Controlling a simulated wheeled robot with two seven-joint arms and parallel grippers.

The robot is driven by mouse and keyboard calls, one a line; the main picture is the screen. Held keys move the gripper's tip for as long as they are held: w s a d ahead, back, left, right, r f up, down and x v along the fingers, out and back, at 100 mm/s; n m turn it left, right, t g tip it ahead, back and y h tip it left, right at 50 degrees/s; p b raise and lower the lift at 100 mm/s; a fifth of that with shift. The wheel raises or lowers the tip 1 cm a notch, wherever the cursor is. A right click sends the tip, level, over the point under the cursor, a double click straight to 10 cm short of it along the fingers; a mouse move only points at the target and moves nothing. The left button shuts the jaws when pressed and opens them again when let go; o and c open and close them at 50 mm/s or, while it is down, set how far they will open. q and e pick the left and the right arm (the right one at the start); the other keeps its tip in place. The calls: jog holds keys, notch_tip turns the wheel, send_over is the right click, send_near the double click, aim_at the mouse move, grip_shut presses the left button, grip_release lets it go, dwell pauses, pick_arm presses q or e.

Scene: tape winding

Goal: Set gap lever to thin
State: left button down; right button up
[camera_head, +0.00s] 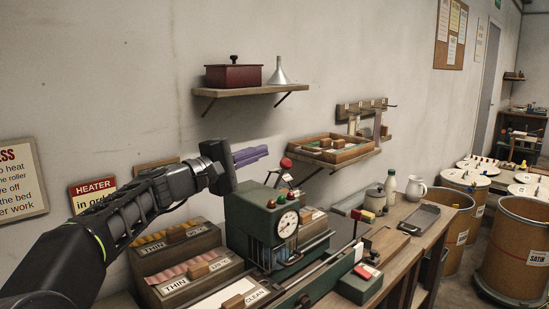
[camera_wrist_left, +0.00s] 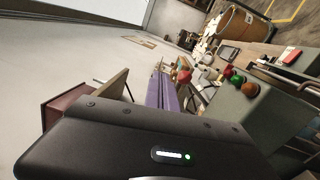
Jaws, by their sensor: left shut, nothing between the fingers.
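My left gripper (camera_head: 266,150) comes in from the left with its purple fingers shut and empty, above the green machine (camera_head: 245,222). In the left wrist view the shut fingers (camera_wrist_left: 160,92) point away from the camera. A lever with a red ball knob (camera_head: 286,163) stands just right of and slightly below the fingertips; the red knob also shows in the left wrist view (camera_wrist_left: 184,76). I see no gap between knob and fingers clearly enough to tell contact. Another red-topped handle (camera_head: 366,215) is further right. No label shows which one is the gap lever. My right gripper is not in view.
The machine carries a round gauge (camera_head: 288,224) and several coloured knobs on top. Racks labelled THIN (camera_head: 150,250) stand left of it. A shelf with a dark red box (camera_head: 234,75) and a funnel (camera_head: 278,73) is above; a wooden tray (camera_head: 333,150) is behind right.

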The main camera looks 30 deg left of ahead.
pick_arm(q)
jog(key=a+m+y, duration=0.1)
jog(key=m, duration=0.2)
jog(key=a+f+m+y, duration=0.1)
jog(key=m, duration=0.1)
jog(key=a+m+t+y, duration=0.1)
jog(key=a+m, duration=0.1)
jog(key=m, duration=0.1)
jog(key=shift+s+f+m, duration=0.1)
jog(key=shift+f+m, duration=0.2)
jog(key=p, duration=0.4)
send_over(278, 181)
jog(key=s+a, duration=0.1)
jog(key=shift+f, duration=0.3)
jog(key=shift+s+d+f, duration=0.3)
jog(key=shift+d+f, duration=0.15)
jog(key=shift+d, duration=0.05)
